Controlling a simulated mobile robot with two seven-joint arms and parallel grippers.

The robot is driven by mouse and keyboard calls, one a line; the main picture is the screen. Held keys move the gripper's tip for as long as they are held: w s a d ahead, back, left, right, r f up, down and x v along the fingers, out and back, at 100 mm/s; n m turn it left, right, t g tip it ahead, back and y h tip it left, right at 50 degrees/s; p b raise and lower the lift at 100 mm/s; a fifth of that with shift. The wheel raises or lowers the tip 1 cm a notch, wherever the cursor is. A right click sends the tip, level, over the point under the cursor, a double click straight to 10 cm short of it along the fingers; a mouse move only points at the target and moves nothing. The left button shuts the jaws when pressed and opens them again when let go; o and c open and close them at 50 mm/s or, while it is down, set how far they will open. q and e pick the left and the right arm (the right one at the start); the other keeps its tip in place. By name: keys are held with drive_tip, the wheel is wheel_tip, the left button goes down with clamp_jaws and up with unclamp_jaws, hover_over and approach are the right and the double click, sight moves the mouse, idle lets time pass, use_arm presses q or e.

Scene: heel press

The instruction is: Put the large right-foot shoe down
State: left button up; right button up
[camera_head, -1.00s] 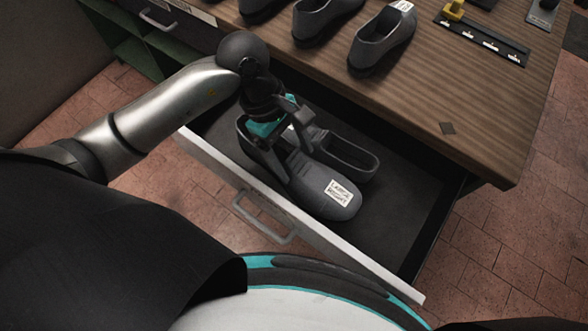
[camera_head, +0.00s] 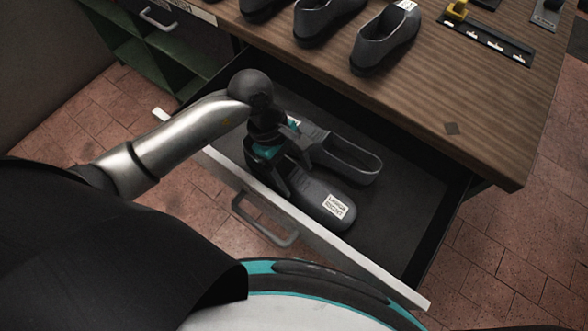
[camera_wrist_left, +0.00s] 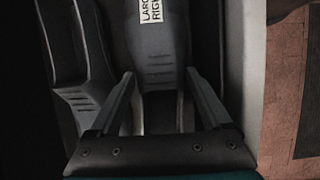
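The large right-foot shoe (camera_head: 319,193) is dark grey, with a white label (camera_head: 335,207) on its toe. It is low in the open drawer, near the front wall, and looks level; whether its sole touches the floor I cannot tell. My left gripper (camera_head: 284,180) is at its heel end, and its fingers and wrist hide that end. In the left wrist view the two fingers (camera_wrist_left: 160,78) lie along both sides of the shoe (camera_wrist_left: 160,45) and seem to touch it. My right gripper is not in view.
A similar grey shoe (camera_head: 346,160) lies beside it, farther back in the drawer. The drawer's right part (camera_head: 405,215) is bare. The white front wall (camera_head: 375,272) has a handle (camera_head: 265,220). Several shoes, including a labelled one (camera_head: 385,42), stand on the wooden bench (camera_head: 470,95) above.

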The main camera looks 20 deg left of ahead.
use_arm(q)
drive_tip(key=shift+o, duration=1.2)
drive_tip(key=shift+r, duration=0.1)
drive_tip(key=shift+a+r, duration=0.1)
drive_tip(key=shift+r, duration=0.15)
drive_tip(key=p+v, duration=0.2)
drive_tip(key=v, duration=0.9)
drive_tip(key=shift+r, duration=0.3)
